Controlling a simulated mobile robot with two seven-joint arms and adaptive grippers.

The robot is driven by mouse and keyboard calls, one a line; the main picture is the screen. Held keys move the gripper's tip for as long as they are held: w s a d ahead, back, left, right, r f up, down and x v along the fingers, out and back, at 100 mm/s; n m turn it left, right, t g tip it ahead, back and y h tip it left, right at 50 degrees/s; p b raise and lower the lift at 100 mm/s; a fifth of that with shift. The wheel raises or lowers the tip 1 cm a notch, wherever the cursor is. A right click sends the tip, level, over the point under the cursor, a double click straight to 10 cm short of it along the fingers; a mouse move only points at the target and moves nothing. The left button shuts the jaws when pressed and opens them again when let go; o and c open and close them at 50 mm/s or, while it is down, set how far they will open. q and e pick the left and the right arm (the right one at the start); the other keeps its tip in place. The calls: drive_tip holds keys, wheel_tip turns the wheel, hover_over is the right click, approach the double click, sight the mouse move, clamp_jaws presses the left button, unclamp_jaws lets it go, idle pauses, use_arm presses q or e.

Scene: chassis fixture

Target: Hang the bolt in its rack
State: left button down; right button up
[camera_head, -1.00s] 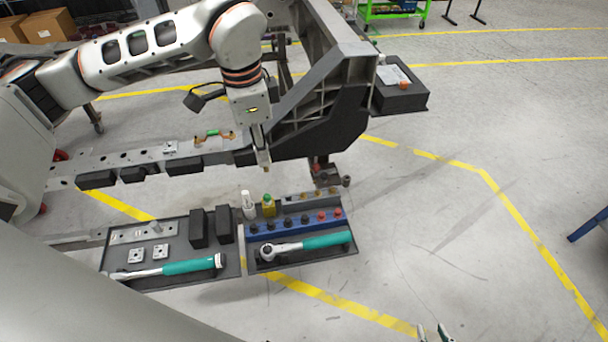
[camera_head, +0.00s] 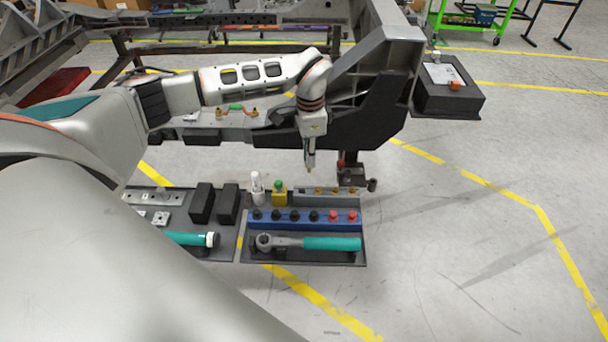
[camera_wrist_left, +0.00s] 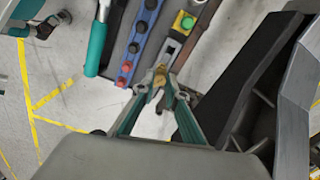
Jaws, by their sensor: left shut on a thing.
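My left gripper (camera_head: 309,168) hangs above the back right part of the tool trays in the head view. In the left wrist view its green-sided fingers (camera_wrist_left: 160,88) are shut on a small brass-coloured bolt (camera_wrist_left: 159,80). The rack also shows beyond the fingertips in the left wrist view (camera_wrist_left: 173,47). The fingers hide part of the bolt. My right gripper is not in view.
A blue socket rail (camera_head: 285,228) and a green-handled ratchet (camera_head: 330,244) lie in front of the rack. A yellow block with a green top (camera_head: 279,195) and a white bottle (camera_head: 257,190) stand left of it. The dark chassis beam (camera_head: 365,115) rises close behind my gripper.

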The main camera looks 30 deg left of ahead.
use_arm(q)
drive_tip(key=a+f+b, duration=0.3)
drive_tip(key=f+b, duration=0.1)
drive_tip(key=f, duration=0.6)
drive_tip(key=shift+w+f, duration=0.3)
drive_tip(key=shift+w, duration=0.05)
idle(0.3)
idle(0.8)
drive_tip(key=shift+p, duration=0.45)
drive_tip(key=shift+f, duration=0.15)
